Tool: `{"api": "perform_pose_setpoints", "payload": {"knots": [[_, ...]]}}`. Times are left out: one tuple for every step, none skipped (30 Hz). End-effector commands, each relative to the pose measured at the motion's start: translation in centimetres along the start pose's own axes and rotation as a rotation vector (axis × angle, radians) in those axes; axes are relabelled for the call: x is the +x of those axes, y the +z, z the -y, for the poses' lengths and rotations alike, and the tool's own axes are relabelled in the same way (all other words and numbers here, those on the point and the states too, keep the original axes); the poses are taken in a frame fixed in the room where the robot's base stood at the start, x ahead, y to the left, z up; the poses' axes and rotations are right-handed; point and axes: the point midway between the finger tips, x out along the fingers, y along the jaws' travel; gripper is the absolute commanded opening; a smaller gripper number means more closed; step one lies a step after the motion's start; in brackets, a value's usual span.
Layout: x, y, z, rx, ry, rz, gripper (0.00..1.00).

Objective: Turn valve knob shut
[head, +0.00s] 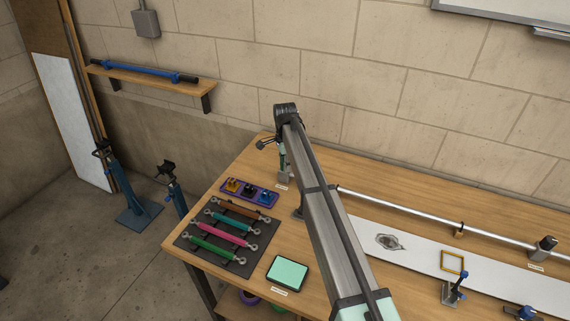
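A small upright fixture (284,172) stands at the back left of the workbench, beside my arm and partly hidden by it. A dark part with short prongs (267,143) sticks out to the left near its top. I cannot tell whether this is the valve knob or part of my wrist. The knob's turn position cannot be read. My arm rises from the bottom of the head view to a dark joint above the fixture.
The workbench (230,182) holds a purple tray (222,187) of small parts, a dark rack (190,238) with several coloured links, and a teal-topped pad (287,273). To the right lie a long silver tube (400,209), a white board (420,248), a yellow frame (452,262) and clamps (454,289).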

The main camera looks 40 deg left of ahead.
Motion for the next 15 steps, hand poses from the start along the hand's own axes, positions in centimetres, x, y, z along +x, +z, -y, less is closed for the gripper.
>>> {"api": "perform_pose_setpoints", "payload": {"knots": [[0.04,0.00,-0.01,0.000,0.001,0.000,0.00],[0.04,0.00,-0.02,0.000,0.001,0.000,0.00],[0.05,0.00,-0.02,0.000,0.001,0.000,0.00],[0.05,0.00,-0.02,0.000,0.001,0.000,0.00],[0.05,0.00,-0.02,0.000,0.001,0.000,0.00],[0.06,0.00,-0.03,-0.001,0.001,0.000,0.00],[0.06,0.00,-0.03,-0.003,0.001,0.000,0.00],[0.06,0.00,-0.03,-0.005,0.001,0.000,0.00],[0.07,0.00,-0.03,-0.010,0.001,0.000,0.00],[0.08,0.00,-0.03,-0.015,0.001,0.000,0.00],[0.09,0.00,-0.03,-0.020,0.001,0.000,0.00],[0.10,0.00,-0.03,-0.030,0.001,0.000,0.00],[0.11,0.00,-0.03,-0.039,0.001,0.000,0.00],[0.11,0.00,-0.03,-0.051,0.001,0.000,0.00],[0.12,0.00,-0.03,-0.067,0.001,0.000,0.00]]}}
